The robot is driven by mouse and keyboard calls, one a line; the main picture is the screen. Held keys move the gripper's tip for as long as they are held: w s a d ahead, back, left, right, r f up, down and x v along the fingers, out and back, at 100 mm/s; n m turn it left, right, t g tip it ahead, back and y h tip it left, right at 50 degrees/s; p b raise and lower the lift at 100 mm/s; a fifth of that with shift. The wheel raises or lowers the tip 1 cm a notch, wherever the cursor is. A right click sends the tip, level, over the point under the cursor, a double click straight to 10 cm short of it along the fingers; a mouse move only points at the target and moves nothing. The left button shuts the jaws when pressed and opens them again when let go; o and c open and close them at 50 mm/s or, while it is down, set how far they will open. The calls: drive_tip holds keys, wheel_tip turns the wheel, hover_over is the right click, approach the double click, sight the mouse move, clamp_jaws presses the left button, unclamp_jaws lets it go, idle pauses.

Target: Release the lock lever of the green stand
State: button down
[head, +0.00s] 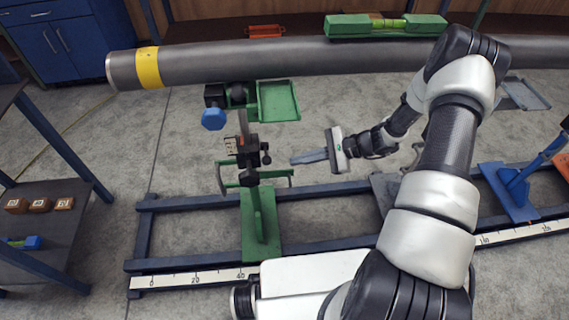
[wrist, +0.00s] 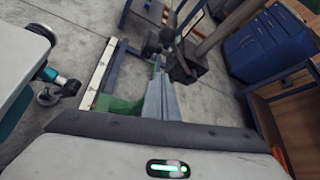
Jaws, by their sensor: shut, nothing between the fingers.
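The green stand (head: 261,222) stands on the blue rail frame at the left, below the grey pipe. Its upright carries a dark clamp body with black knobs (head: 265,158) and a dark upright arm (head: 244,126). I cannot tell which of these is the lock lever. A blue knob (head: 213,119) and a green tray (head: 279,100) sit higher up. My gripper (head: 292,160) is shut and empty, its fingers pointing left towards the black knobs, seemingly a short gap away. In the wrist view the closed fingers (wrist: 163,92) partly hide the stand, with dark knobs (wrist: 167,36) beyond their tips.
A scale strip (head: 195,278) lines the front rail. A side table (head: 60,214) with wooden blocks stands left. A blue stand (head: 510,192) is at right.

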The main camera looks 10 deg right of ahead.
drive_tip(key=v, duration=0.3)
drive_tip(key=shift+w, duration=0.25)
idle(0.4)
